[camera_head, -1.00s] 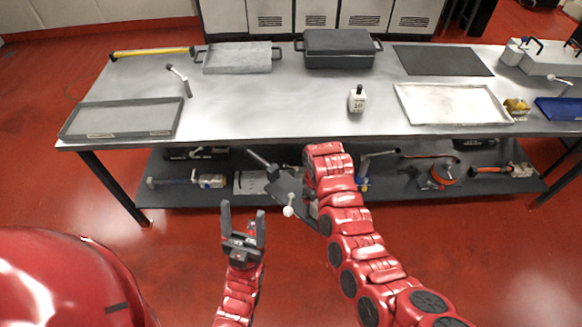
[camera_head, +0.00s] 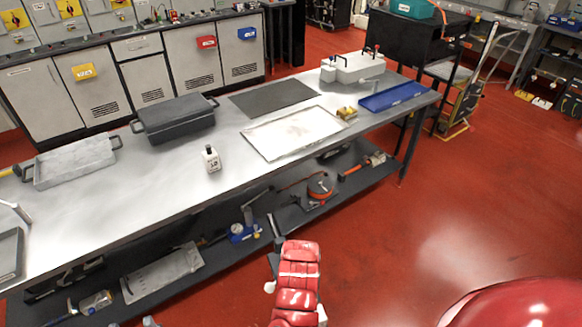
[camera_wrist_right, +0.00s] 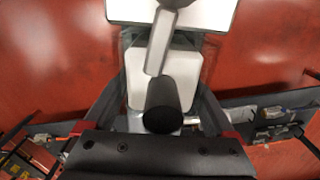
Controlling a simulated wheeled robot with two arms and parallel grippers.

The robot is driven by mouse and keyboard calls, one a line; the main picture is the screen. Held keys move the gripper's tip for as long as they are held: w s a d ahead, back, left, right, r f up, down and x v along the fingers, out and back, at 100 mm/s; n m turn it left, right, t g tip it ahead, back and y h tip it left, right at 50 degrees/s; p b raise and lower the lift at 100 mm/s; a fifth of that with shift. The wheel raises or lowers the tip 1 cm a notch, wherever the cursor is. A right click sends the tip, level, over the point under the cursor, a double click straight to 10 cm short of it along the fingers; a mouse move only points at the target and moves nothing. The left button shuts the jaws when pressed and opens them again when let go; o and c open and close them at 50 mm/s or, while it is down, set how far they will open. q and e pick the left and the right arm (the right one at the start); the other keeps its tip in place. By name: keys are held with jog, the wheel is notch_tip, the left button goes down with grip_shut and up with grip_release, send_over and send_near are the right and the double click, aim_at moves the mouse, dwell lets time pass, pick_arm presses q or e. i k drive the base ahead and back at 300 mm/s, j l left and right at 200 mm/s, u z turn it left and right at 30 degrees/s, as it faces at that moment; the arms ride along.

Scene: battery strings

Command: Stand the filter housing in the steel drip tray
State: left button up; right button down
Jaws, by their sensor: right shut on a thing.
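My right gripper (camera_wrist_right: 162,72) is shut on a pale, boxy thing (camera_wrist_right: 184,68), which I take to be the filter housing. A black round end (camera_wrist_right: 162,118) and a pale lever lie along it in the wrist view. In the head view my right arm (camera_head: 298,275) is in front of the bench and hides most of the grip. A shallow bright metal tray (camera_head: 262,139), probably the steel drip tray, lies on the bench, apart from the held thing. Two grey tips of my left gripper (camera_head: 161,323) just show at the bottom edge, apart.
On the steel bench (camera_head: 110,205) are a grey handled tray (camera_head: 75,161), a black lidded pan (camera_head: 177,117), a white bottle (camera_head: 211,159), a dark mat (camera_head: 272,97), a yellow item (camera_head: 347,113) and a blue tray (camera_head: 393,96). The lower shelf (camera_head: 215,262) holds tools.

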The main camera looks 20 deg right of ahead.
aim_at(286, 135)
jog(key=i+l+u, duration=0.1)
jog(key=l+u, duration=0.2)
jog(key=l, duration=1.9)
jog(key=k+l+u, duration=0.1)
jog(key=l+u, duration=0.15)
jog(key=l, duration=1.9)
